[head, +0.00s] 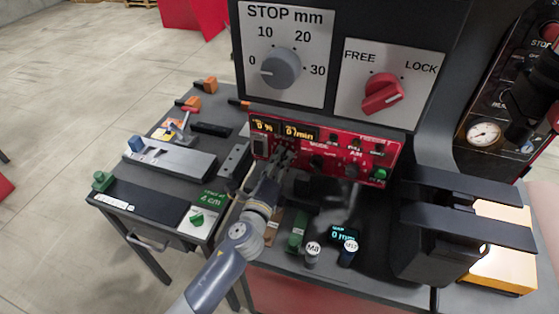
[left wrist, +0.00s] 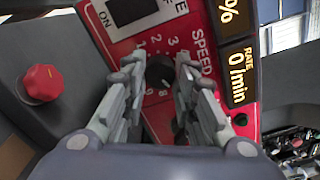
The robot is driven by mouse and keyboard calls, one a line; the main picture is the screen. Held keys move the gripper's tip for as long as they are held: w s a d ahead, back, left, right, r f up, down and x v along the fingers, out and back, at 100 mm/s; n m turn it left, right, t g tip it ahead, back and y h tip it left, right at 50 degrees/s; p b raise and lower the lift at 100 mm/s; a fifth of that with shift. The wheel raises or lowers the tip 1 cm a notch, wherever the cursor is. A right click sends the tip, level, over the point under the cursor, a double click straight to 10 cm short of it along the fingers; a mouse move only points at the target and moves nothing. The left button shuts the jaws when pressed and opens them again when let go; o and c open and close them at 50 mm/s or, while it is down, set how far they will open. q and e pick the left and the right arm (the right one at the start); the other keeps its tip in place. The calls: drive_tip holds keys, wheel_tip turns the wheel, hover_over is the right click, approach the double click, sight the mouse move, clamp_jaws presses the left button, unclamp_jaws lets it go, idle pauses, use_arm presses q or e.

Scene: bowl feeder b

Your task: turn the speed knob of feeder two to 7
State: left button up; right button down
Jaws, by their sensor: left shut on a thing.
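The red feeder panel (head: 335,152) stands below the large dials in the head view, with small displays at its left end. The wrist view shows its black speed knob (left wrist: 160,72) beside the word SPEED, ringed by white numbers. My left gripper (head: 284,156) reaches the left part of this panel. In the wrist view its fingers (left wrist: 160,76) are closed on both sides of the knob. Where the knob's pointer stands is not clear, and the fingers hide part of the scale. The rate display (left wrist: 240,68) reads 0/min. My right gripper is not seen.
A large STOP mm dial (head: 281,67) and a red FREE/LOCK knob (head: 382,94) sit above the panel. A red knob (left wrist: 42,83) stands beside the panel in the wrist view. Marked cylinders (head: 312,252) stand below the panel. Black plates (head: 465,188) jut out at right.

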use_arm(q)
drive_tip(key=shift+m, duration=0.5)
drive_tip(key=o, duration=1.1)
drive_tip(key=v, duration=1.2)
